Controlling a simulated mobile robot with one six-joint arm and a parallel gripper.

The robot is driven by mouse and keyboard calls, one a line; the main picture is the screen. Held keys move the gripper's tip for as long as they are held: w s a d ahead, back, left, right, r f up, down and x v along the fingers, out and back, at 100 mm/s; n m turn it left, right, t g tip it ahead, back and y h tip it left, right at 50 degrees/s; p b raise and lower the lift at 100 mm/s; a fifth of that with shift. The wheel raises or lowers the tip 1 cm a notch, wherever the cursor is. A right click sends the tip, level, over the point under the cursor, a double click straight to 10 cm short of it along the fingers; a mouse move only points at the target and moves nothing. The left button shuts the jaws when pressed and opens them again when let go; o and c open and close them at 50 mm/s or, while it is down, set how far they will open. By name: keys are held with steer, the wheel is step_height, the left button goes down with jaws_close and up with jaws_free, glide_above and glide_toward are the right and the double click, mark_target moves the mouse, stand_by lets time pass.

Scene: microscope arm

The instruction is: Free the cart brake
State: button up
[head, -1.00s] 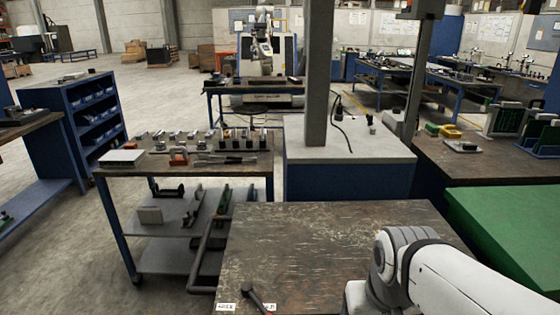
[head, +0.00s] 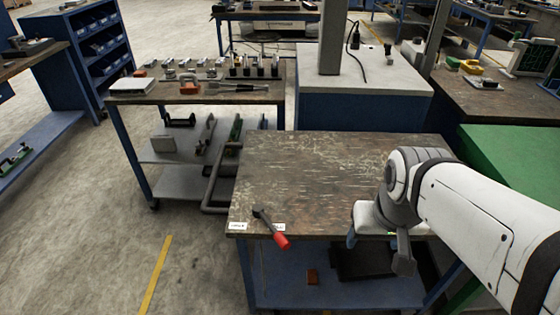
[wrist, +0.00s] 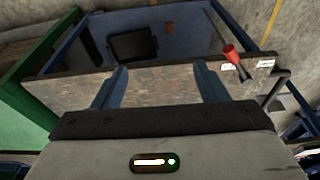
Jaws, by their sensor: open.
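A brake lever with a dark arm and red grip (head: 281,241) is mounted at the front left corner of the cart's worn brown top (head: 335,185). Its grip points to the lower right, beside the right of two small white labels, and sticks out past the front edge. It also shows in the wrist view (wrist: 231,53), right of my fingers. My gripper (head: 378,243) is open and empty at the cart's front edge, right of the lever and apart from it. Both fingers show in the wrist view (wrist: 162,82). The label writing is too small to read.
A grey bent handle bar (head: 212,185) stands at the cart's left side. Beyond it is a table with small parts (head: 180,98). A pale-topped blue cabinet (head: 300,88) is behind, a green surface (head: 515,160) to the right. The cart top is bare; floor is clear at front left.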

steer(key=shift+w+a+r, duration=0.1)
steer(key=shift+w+a, duration=0.05)
steer(key=shift+w, duration=0.3)
steer(key=c, duration=0.3)
steer(key=w+a+m+g+y, duration=0.1)
steer(key=w, duration=0.2)
steer(key=w+a+f+m+g+y+p, duration=0.1)
steer(key=w+m, duration=0.1)
steer(key=w, duration=0.2)
steer(key=w+a+m+g+p, duration=0.1)
steer(key=w+m+g, duration=0.1)
steer(key=w, duration=0.1)
steer(key=shift+w+f+y, duration=0.2)
steer(key=shift+f+y, duration=0.2)
steer(key=c, duration=1.1)
steer(key=w+a+f+m+g+y, duration=0.1)
steer(key=w+f, duration=0.1)
steer(key=w, duration=0.1)
steer(key=w+f+m+g+y, duration=0.1)
steer(key=w+f+m, duration=0.1)
steer(key=w, duration=0.1)
steer(key=w+a+f+m+g+y+p, duration=0.1)
steer(key=w+f+m, duration=0.1)
steer(key=w, duration=0.1)
steer(key=shift+a+f, duration=0.3)
steer(key=shift+f, duration=0.05)
jaws_close()
steer(key=shift+w+a+f+m+y, duration=0.2)
steer(key=shift+w+f+m+y, duration=0.1)
steer(key=shift+w+f, duration=0.25)
